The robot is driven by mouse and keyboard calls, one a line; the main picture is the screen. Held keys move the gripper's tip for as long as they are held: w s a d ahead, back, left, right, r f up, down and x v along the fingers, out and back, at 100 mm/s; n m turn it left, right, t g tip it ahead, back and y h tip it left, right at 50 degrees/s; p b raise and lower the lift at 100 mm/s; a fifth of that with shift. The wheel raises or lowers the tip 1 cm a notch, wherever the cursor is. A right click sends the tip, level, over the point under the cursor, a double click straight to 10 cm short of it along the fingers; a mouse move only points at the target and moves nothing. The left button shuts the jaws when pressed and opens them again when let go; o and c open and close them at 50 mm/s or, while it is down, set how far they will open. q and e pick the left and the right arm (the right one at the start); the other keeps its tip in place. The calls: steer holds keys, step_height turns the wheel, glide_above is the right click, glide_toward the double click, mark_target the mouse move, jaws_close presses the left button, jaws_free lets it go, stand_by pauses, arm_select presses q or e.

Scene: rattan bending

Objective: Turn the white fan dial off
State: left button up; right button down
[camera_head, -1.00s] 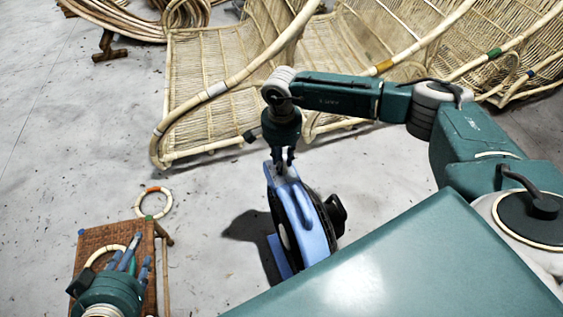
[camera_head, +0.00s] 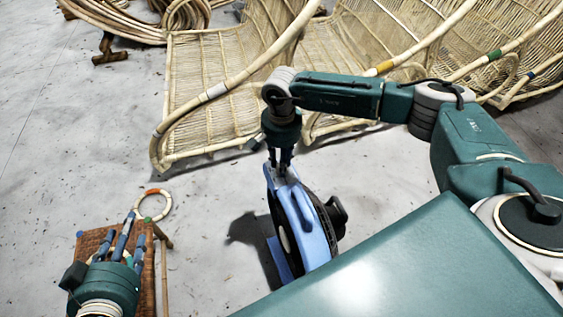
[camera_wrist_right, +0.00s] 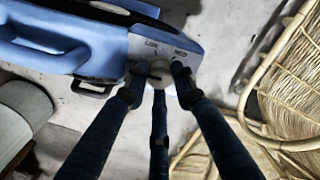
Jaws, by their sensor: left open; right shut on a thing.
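A blue fan (camera_head: 312,226) with a black round part at its side stands on the floor. Its top has a grey-white panel, lettered "LOW" and "MED" in the right wrist view, with a small white dial (camera_wrist_right: 159,76). My right gripper (camera_head: 280,163) reaches down from above onto this panel. In the right wrist view its dark fingers (camera_wrist_right: 158,80) are shut around the dial and partly hide it. The dial's exact pointing is hard to read. My left gripper (camera_head: 122,240) is open and empty at the lower left, above a small woven table, apart from the fan.
The woven table (camera_head: 92,243) is at the lower left, with a rattan ring (camera_head: 152,204) beyond it. Large rattan seats (camera_head: 215,110) stand behind the fan. Coiled rattan (camera_head: 185,15) lies at the back. Grey floor is clear left of the fan.

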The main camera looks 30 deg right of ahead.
steer(key=c, duration=1.4)
jaws_free()
steer(key=shift+c, duration=0.2)
steer(key=shift+r, duration=0.15)
step_height(320, 180, up, 12)
steer(key=shift+f, duration=0.2)
